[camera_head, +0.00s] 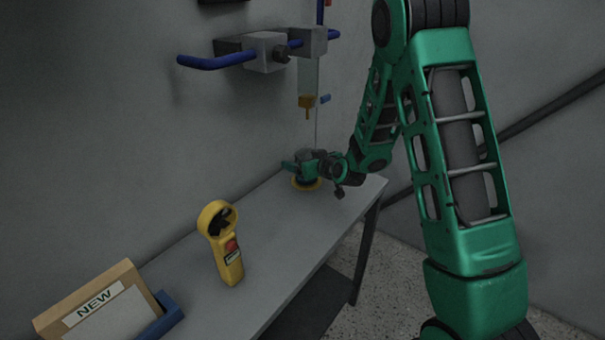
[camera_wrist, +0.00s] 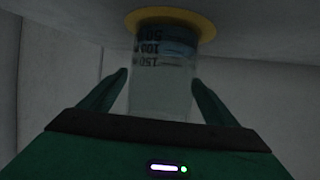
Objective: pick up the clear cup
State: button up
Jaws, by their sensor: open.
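The clear cup (camera_wrist: 162,85) has dark printed volume marks, which appear upside down in the wrist view. Its end at the top of that view meets a round yellow base (camera_wrist: 203,22), which also shows in the head view (camera_head: 304,185) at the far end of the table. My gripper (camera_wrist: 160,84) is open, with one green finger on each side of the cup. A small gap seems to show between each fingertip and the cup. In the head view my gripper (camera_head: 309,165) is just above the yellow base and hides most of the cup.
The grey table (camera_head: 270,235) runs along the wall. A yellow handheld device with a red button (camera_head: 223,243) stands on it nearer the camera. A box marked NEW (camera_head: 100,303) is at front left. A clamp with a blue rod (camera_head: 262,52) juts out above the table.

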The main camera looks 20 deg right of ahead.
jog(key=shift+w+a+f, duration=0.15)
jog(key=shift+w+f, duration=0.05)
jog(key=shift+w, duration=0.35)
jog(key=c, duration=1.2)
jog(key=shift+r, duration=0.1)
